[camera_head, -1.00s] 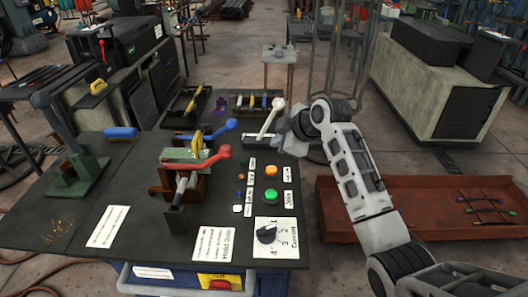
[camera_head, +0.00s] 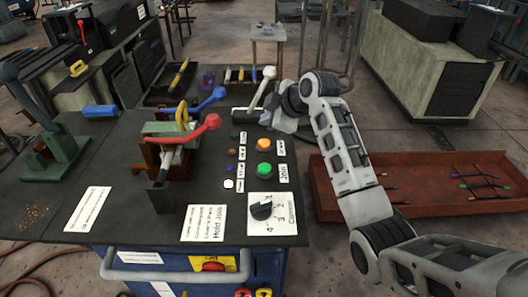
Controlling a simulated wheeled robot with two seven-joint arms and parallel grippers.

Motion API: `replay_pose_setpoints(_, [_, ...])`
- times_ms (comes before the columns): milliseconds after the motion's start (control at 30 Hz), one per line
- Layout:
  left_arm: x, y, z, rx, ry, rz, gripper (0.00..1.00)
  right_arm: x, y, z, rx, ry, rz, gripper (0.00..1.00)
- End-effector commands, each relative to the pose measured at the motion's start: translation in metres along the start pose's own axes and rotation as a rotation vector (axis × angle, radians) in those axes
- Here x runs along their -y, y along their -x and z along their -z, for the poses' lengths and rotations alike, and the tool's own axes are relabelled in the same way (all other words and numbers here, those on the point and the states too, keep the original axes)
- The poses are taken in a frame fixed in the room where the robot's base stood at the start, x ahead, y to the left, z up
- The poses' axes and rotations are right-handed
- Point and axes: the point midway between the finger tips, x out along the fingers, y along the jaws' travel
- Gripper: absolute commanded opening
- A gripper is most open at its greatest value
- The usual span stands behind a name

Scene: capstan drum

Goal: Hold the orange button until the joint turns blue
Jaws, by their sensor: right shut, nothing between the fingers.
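The orange button (camera_head: 264,145) sits on the right side of the dark bench top, just above a green button (camera_head: 264,170) in the picture. My right gripper (camera_head: 270,119) is shut and empty, a little beyond the orange button and apart from it in the picture. Its height over the bench is hard to judge. A clamp fixture with a red lever (camera_head: 203,131) and a blue lever (camera_head: 212,98) stands at the bench's middle. The joint in the clamp is too small and covered to make out, and its colour cannot be told. My left gripper is out of view.
A light-handled lever (camera_head: 262,86) stands close beside my right gripper. A black Current dial (camera_head: 262,210) and small lamps lie near the buttons. A rust-red tray (camera_head: 405,199) with thin rods is to the right. The bench's front left is mostly clear.

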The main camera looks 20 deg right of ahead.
Motion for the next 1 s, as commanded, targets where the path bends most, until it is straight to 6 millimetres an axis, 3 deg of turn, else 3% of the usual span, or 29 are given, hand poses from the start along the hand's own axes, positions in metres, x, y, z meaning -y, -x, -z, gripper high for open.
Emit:
replay_pose_setpoints(33, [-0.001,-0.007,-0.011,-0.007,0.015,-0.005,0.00,0.008,-0.011,-0.007,-0.002,0.000,-0.001,0.00])
replay_pose_setpoints(333, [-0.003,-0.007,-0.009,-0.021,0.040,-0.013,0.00,0.018,-0.025,-0.018,0.000,0.000,0.000,0.00])
replay_pose_setpoints(1000, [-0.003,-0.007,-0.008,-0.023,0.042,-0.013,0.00,0.019,-0.027,-0.019,-0.001,0.000,0.000,0.00])
